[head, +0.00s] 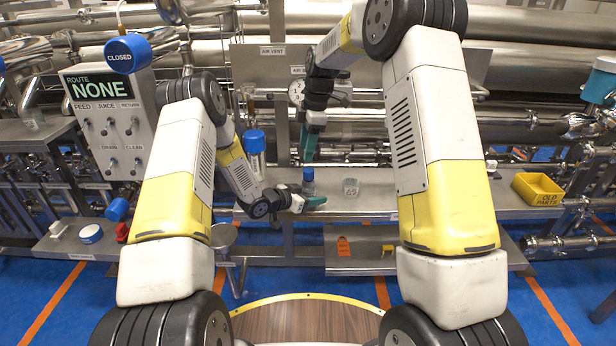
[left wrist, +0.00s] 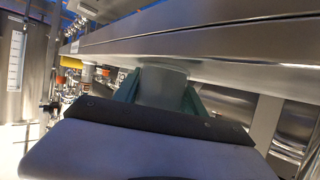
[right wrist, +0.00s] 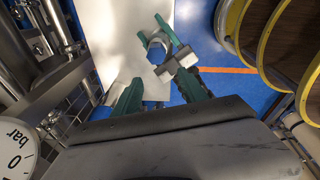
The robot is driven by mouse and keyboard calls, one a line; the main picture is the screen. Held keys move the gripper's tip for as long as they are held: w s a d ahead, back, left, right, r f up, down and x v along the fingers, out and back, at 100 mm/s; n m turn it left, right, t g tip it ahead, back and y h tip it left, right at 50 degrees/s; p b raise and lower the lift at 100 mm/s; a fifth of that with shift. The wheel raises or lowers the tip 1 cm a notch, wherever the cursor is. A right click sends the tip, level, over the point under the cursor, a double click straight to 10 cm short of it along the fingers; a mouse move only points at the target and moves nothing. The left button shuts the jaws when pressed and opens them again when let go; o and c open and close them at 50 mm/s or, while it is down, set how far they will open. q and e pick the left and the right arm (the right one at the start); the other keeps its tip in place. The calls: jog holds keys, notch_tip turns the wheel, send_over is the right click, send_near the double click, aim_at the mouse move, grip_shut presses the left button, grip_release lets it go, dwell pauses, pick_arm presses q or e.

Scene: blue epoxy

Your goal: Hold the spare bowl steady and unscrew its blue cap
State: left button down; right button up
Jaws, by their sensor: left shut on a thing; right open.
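The spare bowl (head: 309,187) is a small clear vessel with a blue cap (head: 308,174) on top. It stands upright at the shelf in the middle of the head view. My left gripper (head: 311,201) is shut on the bowl from the side, low down. In the left wrist view, the greyish bowl (left wrist: 164,86) sits between the green fingers. My right gripper (head: 309,158) points down, open and empty, above the cap and apart from it. In the right wrist view, my left gripper's green fingers surround the bowl (right wrist: 157,43) beyond my open right fingers (right wrist: 160,92).
A clear cup (head: 350,187) stands just right of the bowl. A blue-capped unit (head: 255,142) hangs to the left. A yellow bin (head: 538,188) marked OLD PARTS sits at the right. A gauge (head: 296,92) and pipes crowd the back.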

aim_at(309, 170)
jog(key=n, duration=0.1)
jog(key=w+n+h, duration=0.1)
jog(key=n, duration=0.1)
jog(key=shift+w+d+r+n+g+h, duration=0.15)
jog(key=shift+d+r+n+g+h, duration=0.05)
jog(key=shift+r+n+g+h, duration=0.1)
jog(key=shift+f, duration=4.5)
